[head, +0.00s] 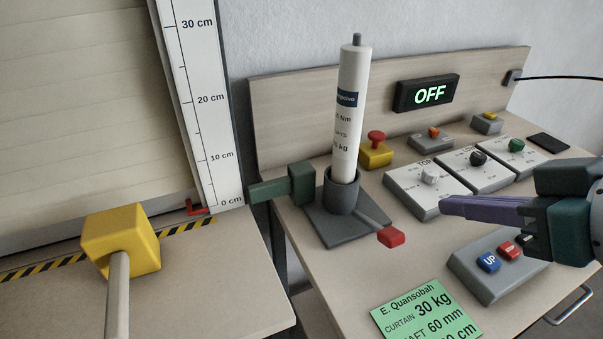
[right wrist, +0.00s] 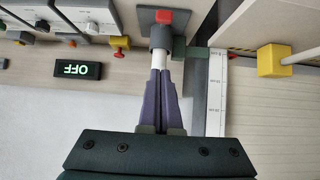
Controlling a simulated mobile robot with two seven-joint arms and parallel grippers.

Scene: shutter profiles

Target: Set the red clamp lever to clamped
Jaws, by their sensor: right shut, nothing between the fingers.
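The red clamp lever (head: 391,237) sticks out on a grey arm toward the front right from the base of the dark grey clamp (head: 342,195). The clamp stands on a grey plate, and a white tubular motor (head: 352,110) stands upright in it. In the right wrist view the red lever end (right wrist: 164,17) shows beyond the grey clamp collar (right wrist: 161,37). My right gripper (head: 445,204) is shut and empty, its purple fingers pointing left, to the right of the clamp and apart from the lever. In the right wrist view its fingertips (right wrist: 162,72) overlap the white tube. My left gripper is not in view.
A grey button box with a blue UP button (head: 488,261) lies below my right gripper. White dial boxes (head: 425,187) stand behind it. A yellow emergency stop (head: 376,153) stands behind the tube. A green label (head: 425,312) lies at the front. An OFF display (head: 428,93) hangs on the back panel.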

